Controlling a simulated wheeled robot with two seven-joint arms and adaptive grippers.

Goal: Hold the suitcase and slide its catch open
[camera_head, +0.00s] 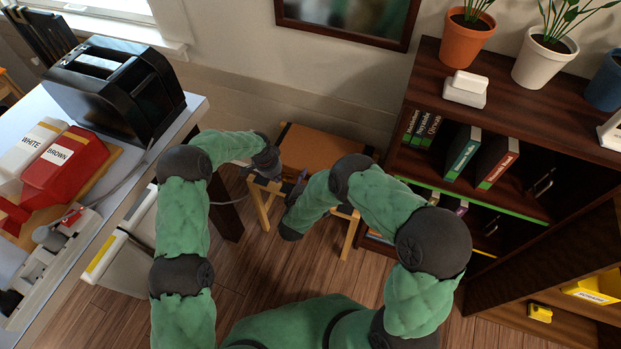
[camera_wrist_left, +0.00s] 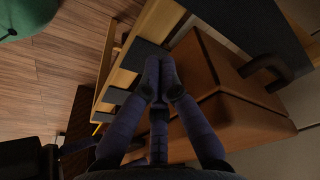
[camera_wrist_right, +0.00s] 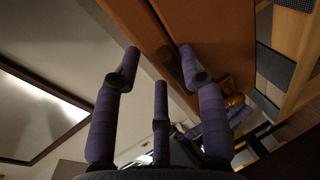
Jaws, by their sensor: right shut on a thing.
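The brown suitcase (camera_head: 312,146) lies on a wooden stand (camera_head: 264,205) with dark straps, partly hidden by my arms. My left gripper (camera_wrist_left: 160,62) has its fingertips together at the suitcase's near edge; the suitcase (camera_wrist_left: 215,85) and its dark handle (camera_wrist_left: 270,72) show beside it.
A table (camera_head: 75,275) with a black toaster (camera_head: 115,88) and red and white containers stands at the left. A dark bookcase (camera_head: 410,165) with books and potted plants stands at the right. The wooden floor (camera_head: 270,270) in front of the stand is bare.

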